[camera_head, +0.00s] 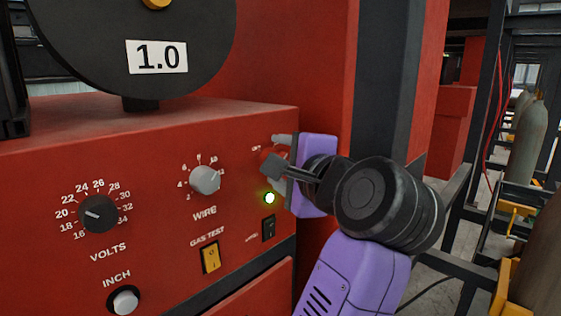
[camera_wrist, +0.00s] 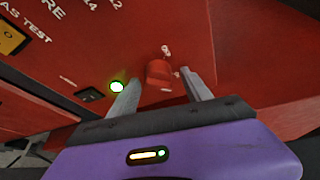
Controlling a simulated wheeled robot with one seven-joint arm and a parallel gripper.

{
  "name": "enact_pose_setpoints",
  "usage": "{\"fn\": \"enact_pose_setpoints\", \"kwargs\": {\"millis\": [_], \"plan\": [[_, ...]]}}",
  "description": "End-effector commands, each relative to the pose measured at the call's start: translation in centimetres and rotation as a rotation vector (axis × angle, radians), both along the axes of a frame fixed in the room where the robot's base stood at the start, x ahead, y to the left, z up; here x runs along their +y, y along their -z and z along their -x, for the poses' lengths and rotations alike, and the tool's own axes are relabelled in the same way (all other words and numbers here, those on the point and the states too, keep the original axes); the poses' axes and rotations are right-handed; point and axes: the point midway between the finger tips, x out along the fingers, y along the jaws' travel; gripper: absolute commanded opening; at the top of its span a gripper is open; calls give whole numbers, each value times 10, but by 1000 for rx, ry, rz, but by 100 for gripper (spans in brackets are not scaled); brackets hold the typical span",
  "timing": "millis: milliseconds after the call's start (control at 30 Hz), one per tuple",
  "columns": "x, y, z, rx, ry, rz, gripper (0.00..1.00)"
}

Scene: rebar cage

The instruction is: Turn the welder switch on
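A red welder knob switch (camera_wrist: 159,71) sits on the red front panel in the wrist view, with small white marks beside it. In the head view the red switch (camera_head: 267,160) is partly hidden behind my gripper. My gripper (camera_wrist: 161,77) is open, with one finger on each side of the red switch and a visible gap to each finger. In the head view my gripper (camera_head: 276,152) is at the panel's right end. A round green lamp (camera_head: 269,198) glows below the switch, and it also shows in the wrist view (camera_wrist: 117,87).
A black rocker switch (camera_head: 268,228) and a yellow gas test switch (camera_head: 210,257) lie below. A grey wire dial (camera_head: 205,180), black volts dial (camera_head: 98,213) and inch button (camera_head: 124,300) are to the left. A dark post (camera_head: 390,80) stands behind my arm.

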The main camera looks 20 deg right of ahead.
Motion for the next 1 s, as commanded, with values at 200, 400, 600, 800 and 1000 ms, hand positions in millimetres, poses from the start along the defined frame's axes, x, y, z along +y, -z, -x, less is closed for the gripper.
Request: {"fn": "enact_pose_setpoints", "kwargs": {"millis": [200, 400, 600, 800, 1000], "plan": [[0, 0, 0, 0, 0, 1, 57], [-2, -2, 17, -4, 2, 1, 57], [-4, -6, 50, -4, 2, 0, 57], [-5, -10, 72, -3, 1, 0, 57], [-5, -10, 78, 0, 0, 0, 57]]}}
